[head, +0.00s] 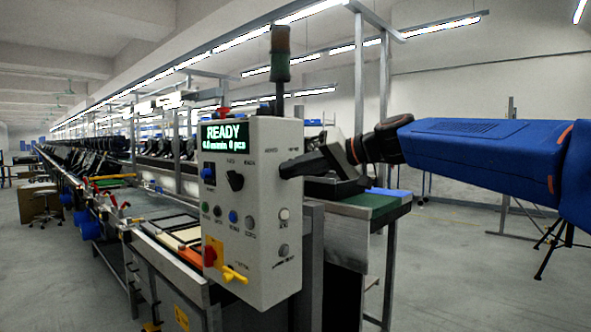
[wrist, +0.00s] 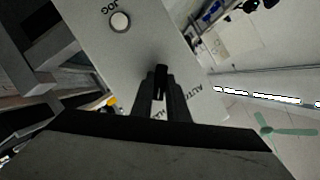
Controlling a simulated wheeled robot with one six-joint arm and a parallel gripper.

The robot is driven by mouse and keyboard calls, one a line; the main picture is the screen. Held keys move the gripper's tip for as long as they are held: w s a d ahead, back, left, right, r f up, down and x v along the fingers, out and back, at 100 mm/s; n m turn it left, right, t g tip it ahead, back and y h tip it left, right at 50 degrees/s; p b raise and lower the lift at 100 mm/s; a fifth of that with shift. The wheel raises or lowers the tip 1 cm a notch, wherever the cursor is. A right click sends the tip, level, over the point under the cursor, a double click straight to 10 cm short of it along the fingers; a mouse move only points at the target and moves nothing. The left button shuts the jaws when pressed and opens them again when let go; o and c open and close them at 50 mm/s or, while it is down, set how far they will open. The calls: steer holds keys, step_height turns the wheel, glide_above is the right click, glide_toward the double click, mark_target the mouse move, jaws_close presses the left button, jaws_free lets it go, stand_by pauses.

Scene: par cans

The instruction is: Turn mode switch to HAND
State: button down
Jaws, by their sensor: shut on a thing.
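The grey-white control box (head: 275,235) stands at the centre of the head view. My gripper (head: 286,168) reaches in from the right to the upper part of its right-hand face. In the wrist view my gripper (wrist: 160,85) has its two dark fingers closed around a small black switch knob (wrist: 161,70). An AUTO label (wrist: 200,92) lies to the right of the knob. Another label, starting with HA, is partly covered between the fingers. In the head view my gripper hides the knob. I cannot tell which label the knob points to.
The front has a READY display (head: 225,134) and a yellow handle (head: 235,274). A green-topped bench (head: 370,205) stands behind my gripper.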

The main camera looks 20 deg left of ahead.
steer(key=c, duration=1.7)
jaws_free()
steer(key=v, duration=1.7)
steer(key=shift+d, duration=0.2)
steer(key=shift+f, duration=0.1)
steer(key=s+d+f+m+t+h, duration=0.1)
steer(key=s+d+f+h, duration=0.3)
steer(key=s+d+f, duration=0.5)
steer(key=s+d+f+m+t+h, duration=0.1)
steer(key=s+d+f+m+h, duration=0.3)
steer(key=s+d+f, duration=0.5)
steer(key=s+d+f+m+t+h, duration=0.1)
steer(key=s+d+f+m+h, duration=0.2)
steer(key=d+f, duration=1.7)
steer(key=shift+s+d+f+h, duration=0.15)
steer(key=shift+s+f+h, duration=0.7)
steer(key=shift+s+f, duration=1.1)
steer(key=shift+s+d+f+h, duration=0.1)
steer(key=shift+s+f+h, duration=0.75)
steer(key=shift+s+f, duration=1.05)
